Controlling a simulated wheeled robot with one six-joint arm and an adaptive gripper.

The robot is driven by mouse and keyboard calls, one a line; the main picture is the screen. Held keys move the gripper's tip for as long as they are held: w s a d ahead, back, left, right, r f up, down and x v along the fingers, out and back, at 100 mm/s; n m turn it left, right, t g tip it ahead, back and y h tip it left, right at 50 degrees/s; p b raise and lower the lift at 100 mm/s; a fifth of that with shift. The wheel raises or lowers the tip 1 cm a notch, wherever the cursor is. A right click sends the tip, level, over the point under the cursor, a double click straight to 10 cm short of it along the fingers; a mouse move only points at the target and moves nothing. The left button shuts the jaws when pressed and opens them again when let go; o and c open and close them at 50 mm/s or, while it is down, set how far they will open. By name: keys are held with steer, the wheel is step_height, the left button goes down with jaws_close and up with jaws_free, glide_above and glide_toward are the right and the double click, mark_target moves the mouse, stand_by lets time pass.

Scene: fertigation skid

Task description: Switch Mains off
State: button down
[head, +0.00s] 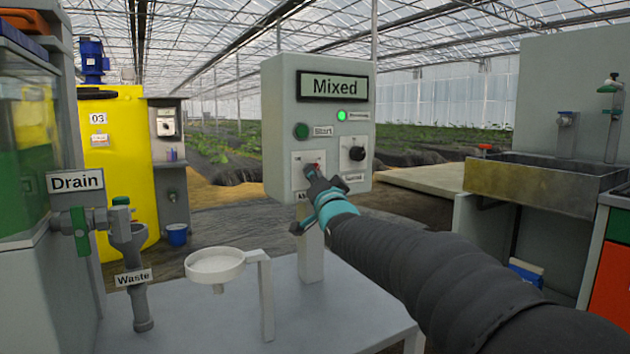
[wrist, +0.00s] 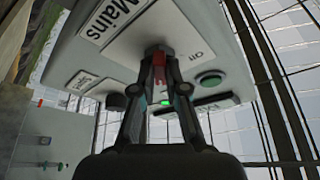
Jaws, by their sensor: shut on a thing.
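The grey control box (head: 275,110) stands on a post and has a white switch plate at its lower left. A red switch handle (head: 313,168) sits on that plate. In the wrist view the red handle (wrist: 160,72) is between the fingertips of my gripper (wrist: 160,62), beside labels reading "Mains" (wrist: 110,20) and "Off" (wrist: 194,54). My gripper (head: 318,180) is shut on the handle and hides much of it and part of the label below. The handle's exact position is hard to tell.
The box also carries a "Mixed" display (head: 334,86), a green lit lamp (head: 342,115), a green Start button (head: 301,131) and a black knob (head: 356,153). A white round dish (head: 215,266) and a Waste funnel (head: 127,240) stand left on the bench.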

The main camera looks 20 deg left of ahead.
steer(key=n+g+y, duration=0.2)
steer(key=n+g, duration=0.1)
steer(key=n, duration=0.4)
steer(key=n+g+y+p, duration=0.1)
steer(key=n+g+y, duration=0.1)
steer(key=n, duration=0.6)
steer(key=w+n+g+y+p, duration=0.1)
steer(key=n+g+y, duration=0.2)
steer(key=n, duration=0.5)
steer(key=shift+d+r+g, duration=0.2)
steer(key=shift+d+g, duration=0.1)
steer(key=shift+d, duration=0.05)
steer(key=shift+n, duration=0.5)
steer(key=c, duration=1.2)
jaws_free()
steer(key=shift+f, duration=0.15)
steer(key=shift+d, duration=0.1)
